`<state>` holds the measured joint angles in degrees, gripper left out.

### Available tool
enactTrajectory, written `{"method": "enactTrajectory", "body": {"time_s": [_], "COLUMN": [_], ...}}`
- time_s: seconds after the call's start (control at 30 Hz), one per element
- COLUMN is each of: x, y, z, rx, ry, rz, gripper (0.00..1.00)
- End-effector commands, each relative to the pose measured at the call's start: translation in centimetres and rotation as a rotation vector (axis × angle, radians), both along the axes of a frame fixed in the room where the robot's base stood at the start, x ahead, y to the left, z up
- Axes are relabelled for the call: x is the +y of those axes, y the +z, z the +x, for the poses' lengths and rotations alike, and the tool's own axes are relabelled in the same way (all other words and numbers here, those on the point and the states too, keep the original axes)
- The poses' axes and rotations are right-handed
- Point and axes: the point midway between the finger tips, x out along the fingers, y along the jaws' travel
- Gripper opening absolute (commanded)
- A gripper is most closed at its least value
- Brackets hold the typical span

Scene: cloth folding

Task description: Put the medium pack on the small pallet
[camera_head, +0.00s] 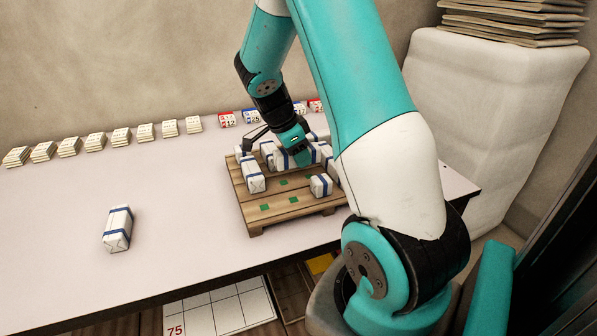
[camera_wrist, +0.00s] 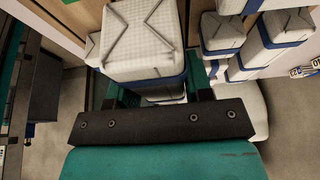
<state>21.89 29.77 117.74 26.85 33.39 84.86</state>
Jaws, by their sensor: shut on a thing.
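The small pallet (camera_head: 284,207) is wooden with green marks on its bare slats and stands on the table. My gripper (camera_head: 287,157) is over its back half, partly hidden by packs. In the wrist view my gripper (camera_wrist: 150,92) is shut on a white pack with a blue band (camera_wrist: 145,38), which lies between the fingers. Whether this held pack touches the pallet I cannot tell. Other white, blue-banded packs stand on the pallet: one at the left (camera_head: 254,176), one at the front right (camera_head: 321,186), and several behind. Another pack (camera_head: 117,229) lies alone on the table at the left.
The table (camera_head: 170,180) is clear between the lone pack and the pallet. A row of small paper stacks (camera_head: 95,140) and numbered red and blue cards (camera_head: 227,119) lines the back edge. A white wrapped block (camera_head: 490,100) with stacked boards stands at the right.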

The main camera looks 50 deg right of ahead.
Motion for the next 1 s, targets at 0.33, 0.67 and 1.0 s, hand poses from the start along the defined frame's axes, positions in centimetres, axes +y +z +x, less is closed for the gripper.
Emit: {"method": "enactTrajectory", "body": {"time_s": [0.33, 0.67, 1.0], "x": [0.0, 0.0, 0.0], "y": [-4.0, -4.8, -5.0], "z": [-0.1, 0.0, 0.0], "rx": [0.004, 0.0, 0.0], "ry": [0.0, 0.0, 0.0], "rz": [0.001, 0.0, 0.0], "gripper": [0.21, 0.21, 0.72]}}
